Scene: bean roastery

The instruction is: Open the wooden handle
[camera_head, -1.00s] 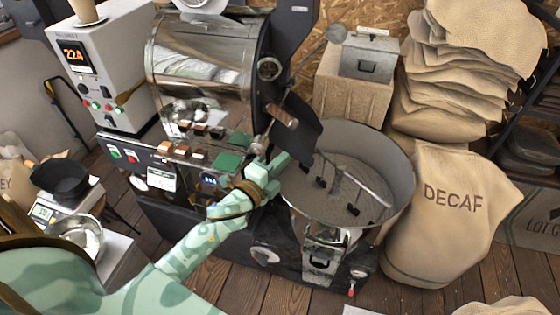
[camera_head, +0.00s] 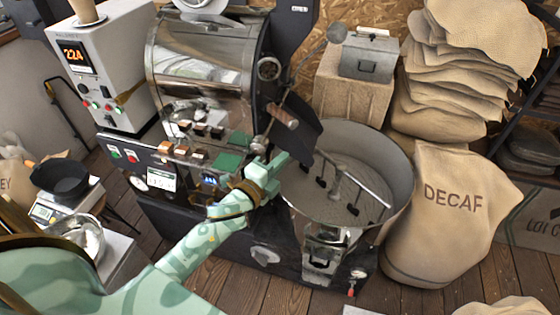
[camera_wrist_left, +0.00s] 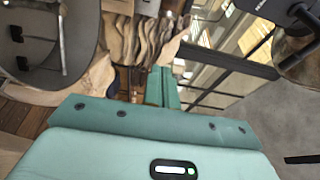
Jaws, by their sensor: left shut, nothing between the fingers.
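The wooden handle (camera_head: 285,117) is a short brown cylinder on a metal lever at the front of the roaster drum (camera_head: 203,60), above the cooling tray's left edge. My left gripper (camera_head: 281,160), pale green, is shut and empty. In the head view it is just below the handle, with a small gap between them. In the left wrist view my shut left fingers (camera_wrist_left: 161,86) point away from the camera with nothing between them. I cannot make out the wooden handle in that view. My right gripper is not in view.
The round cooling tray (camera_head: 400,170) with stirring arms is right of my left gripper. A dark chute is just right of the handle. The roaster's control panel (camera_head: 165,165) is to the left. A DECAF sack (camera_head: 450,235) stands at the right.

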